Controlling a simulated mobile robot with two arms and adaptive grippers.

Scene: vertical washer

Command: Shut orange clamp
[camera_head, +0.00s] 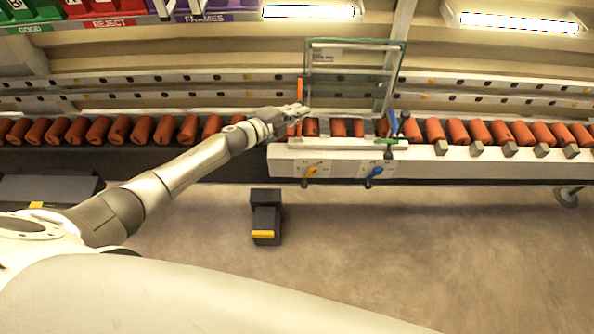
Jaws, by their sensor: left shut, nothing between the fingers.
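The orange clamp (299,92) is a thin upright orange bar at the left edge of a glass pane (345,75). My left gripper (303,108) is shut and empty, with its fingertips at the lower part of the orange bar. I cannot tell whether they touch it. The gripper hides part of the clamp's lower end. A blue clamp (393,122) stands tilted at the pane's lower right. My right gripper is not in view.
Below the pane is a pale rail (340,160) with a yellow handle (310,171) and a blue handle (374,173). Orange rollers (143,130) run along both sides. A dark pedal (265,222) stands on the open floor.

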